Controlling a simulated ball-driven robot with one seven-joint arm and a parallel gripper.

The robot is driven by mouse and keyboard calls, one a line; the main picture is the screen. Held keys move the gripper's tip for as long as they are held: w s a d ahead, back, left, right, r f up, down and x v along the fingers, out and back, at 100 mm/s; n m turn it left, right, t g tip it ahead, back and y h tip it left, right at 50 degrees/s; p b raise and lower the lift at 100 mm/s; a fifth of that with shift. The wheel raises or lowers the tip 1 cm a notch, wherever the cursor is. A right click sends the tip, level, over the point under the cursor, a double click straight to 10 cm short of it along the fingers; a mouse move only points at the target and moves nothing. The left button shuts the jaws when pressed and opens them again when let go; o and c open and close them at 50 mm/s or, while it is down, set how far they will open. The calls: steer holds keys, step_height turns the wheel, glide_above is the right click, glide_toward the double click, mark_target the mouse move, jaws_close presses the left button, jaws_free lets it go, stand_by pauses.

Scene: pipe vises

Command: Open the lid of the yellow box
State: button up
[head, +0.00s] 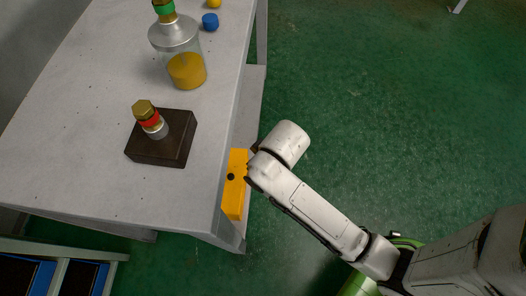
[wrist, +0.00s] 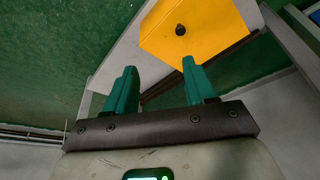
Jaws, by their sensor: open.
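The yellow box (head: 235,188) is at the right edge of the table, beside the table's side. A small black knob (head: 230,177) shows on its yellow face. In the wrist view the yellow box (wrist: 205,30) fills the upper middle, with the black knob (wrist: 180,29) on it. My gripper (wrist: 158,70) has two green fingers spread apart with nothing between them. Its right fingertip is just below the box's lower edge in that picture; I cannot tell if it touches. In the head view my wrist hides the fingers.
The grey table (head: 75,130) holds a dark block with a red-ringed brass fitting (head: 160,138), a clear jar with yellow contents (head: 178,50) and a blue cap (head: 210,21). A rack (head: 62,268) stands at the lower left. The green floor (head: 400,120) at right is clear.

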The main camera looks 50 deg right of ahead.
steer(key=shift+s+d+r, duration=0.15)
steer(key=shift+s+r, duration=0.15)
steer(key=shift+r, duration=0.15)
steer(key=s+d+g, duration=0.3)
steer(key=s, duration=0.9)
step_height(320, 180, up, 24)
steer(key=p, duration=2.3)
steer(key=shift+s+d, duration=0.15)
steer(key=shift+d, duration=0.05)
